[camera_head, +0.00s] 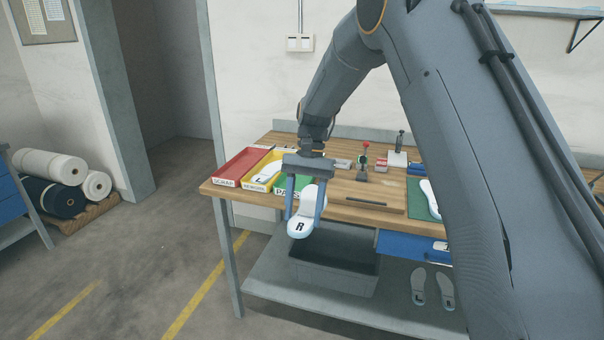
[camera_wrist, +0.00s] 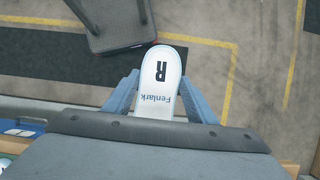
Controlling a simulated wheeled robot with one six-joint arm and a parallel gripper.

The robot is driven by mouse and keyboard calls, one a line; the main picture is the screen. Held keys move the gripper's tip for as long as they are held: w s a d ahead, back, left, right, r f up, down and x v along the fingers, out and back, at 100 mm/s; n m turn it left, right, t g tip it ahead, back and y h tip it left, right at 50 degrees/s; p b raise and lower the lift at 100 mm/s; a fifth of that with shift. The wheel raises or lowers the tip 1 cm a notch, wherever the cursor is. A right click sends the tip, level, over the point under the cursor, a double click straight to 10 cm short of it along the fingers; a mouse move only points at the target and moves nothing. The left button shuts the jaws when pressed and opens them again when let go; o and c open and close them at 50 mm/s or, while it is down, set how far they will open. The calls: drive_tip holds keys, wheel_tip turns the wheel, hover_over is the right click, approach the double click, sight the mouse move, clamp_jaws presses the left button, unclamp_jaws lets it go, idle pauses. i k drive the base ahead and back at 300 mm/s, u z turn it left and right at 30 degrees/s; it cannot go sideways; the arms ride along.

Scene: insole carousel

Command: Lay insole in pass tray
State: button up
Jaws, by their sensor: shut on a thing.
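My gripper (camera_head: 304,200) is shut on a white insole (camera_head: 299,227) marked "R", with its fingers on the two long sides. The insole hangs in the air at the bench's front edge, its marked end toward the head camera. In the wrist view my gripper (camera_wrist: 159,88) holds the insole (camera_wrist: 158,72), which shows "R" and "Fenlark", with floor beneath that end. The green pass tray (camera_head: 281,188) is on the bench behind my gripper, and the gripper and insole hide much of it.
Left of the pass tray are a yellow tray (camera_head: 251,185) holding an "L" insole (camera_head: 268,173) and a red tray (camera_head: 226,182). A wooden board (camera_head: 362,204), small tools and a green mat (camera_head: 416,204) are to the right. A grey bin (camera_head: 330,276) stands below.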

sight(301, 176)
drive_tip(key=i, duration=1.25)
